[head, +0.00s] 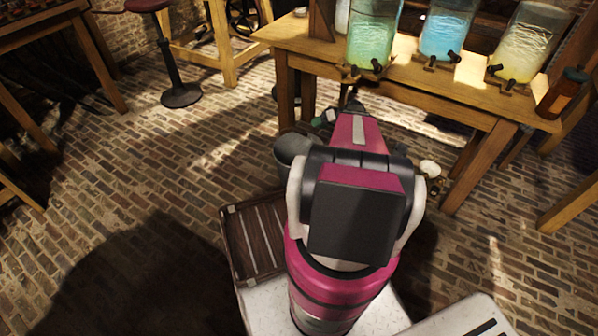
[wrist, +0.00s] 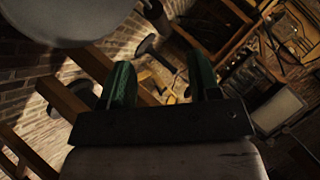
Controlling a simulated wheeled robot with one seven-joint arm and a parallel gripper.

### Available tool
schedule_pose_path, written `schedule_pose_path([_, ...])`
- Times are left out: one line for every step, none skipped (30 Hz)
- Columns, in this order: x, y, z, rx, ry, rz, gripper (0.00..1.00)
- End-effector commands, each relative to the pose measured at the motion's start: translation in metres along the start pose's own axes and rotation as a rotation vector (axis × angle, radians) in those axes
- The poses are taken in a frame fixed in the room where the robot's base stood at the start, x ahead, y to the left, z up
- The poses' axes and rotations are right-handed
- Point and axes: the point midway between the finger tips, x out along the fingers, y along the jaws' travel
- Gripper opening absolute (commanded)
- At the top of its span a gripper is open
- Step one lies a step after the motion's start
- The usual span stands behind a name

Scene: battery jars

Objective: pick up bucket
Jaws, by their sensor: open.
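A grey bucket (head: 291,150) stands on the brick floor by the left front leg of the jar table, just left of my arm. My arm hides part of it. My gripper shows in the wrist view (wrist: 158,65) with its two green fingers wide apart and nothing between them. In the head view my arm hides most of the gripper; small green parts show just beyond the bucket. A large grey rounded surface (wrist: 65,18) fills the upper left of the wrist view, close to the camera; I cannot tell whether it is the bucket.
The wooden table (head: 440,83) carries jars of green (head: 372,38), blue (head: 447,35) and yellow (head: 526,48) liquid. A slatted brown crate (head: 253,240) lies at my base. A stool (head: 180,95) stands at the back left.

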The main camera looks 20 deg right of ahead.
Motion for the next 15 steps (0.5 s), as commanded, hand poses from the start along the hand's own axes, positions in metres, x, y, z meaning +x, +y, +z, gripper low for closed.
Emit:
schedule_pose_path([0.006, 0.000, 0.000, 0.000, -0.001, -0.001, 0.56])
schedule_pose_path([0.010, 0.000, 0.000, 0.000, -0.001, 0.000, 0.56])
schedule_pose_path([0.016, 0.000, 0.000, 0.000, -0.002, 0.000, 0.56])
schedule_pose_path([0.021, 0.000, 0.000, 0.000, -0.002, -0.001, 0.56])
schedule_pose_path([0.026, -0.001, 0.000, 0.000, -0.003, -0.001, 0.56])
schedule_pose_path([0.032, 0.000, 0.000, 0.000, -0.002, -0.001, 0.56])
schedule_pose_path([0.036, 0.000, 0.000, 0.001, -0.002, 0.000, 0.56])
schedule_pose_path([0.040, 0.000, 0.000, 0.001, -0.002, 0.000, 0.56])
schedule_pose_path([0.045, 0.000, 0.000, 0.001, -0.002, 0.000, 0.56])
schedule_pose_path([0.047, -0.001, 0.000, 0.001, -0.003, 0.000, 0.56])
schedule_pose_path([0.049, -0.001, 0.000, 0.001, -0.003, 0.000, 0.56])
schedule_pose_path([0.051, -0.001, 0.000, 0.001, -0.003, 0.000, 0.56])
schedule_pose_path([0.052, -0.001, 0.001, 0.001, -0.003, 0.000, 0.56])
schedule_pose_path([0.054, -0.001, 0.001, 0.002, -0.003, 0.000, 0.56])
schedule_pose_path([0.056, 0.000, 0.001, 0.002, -0.003, 0.001, 0.56])
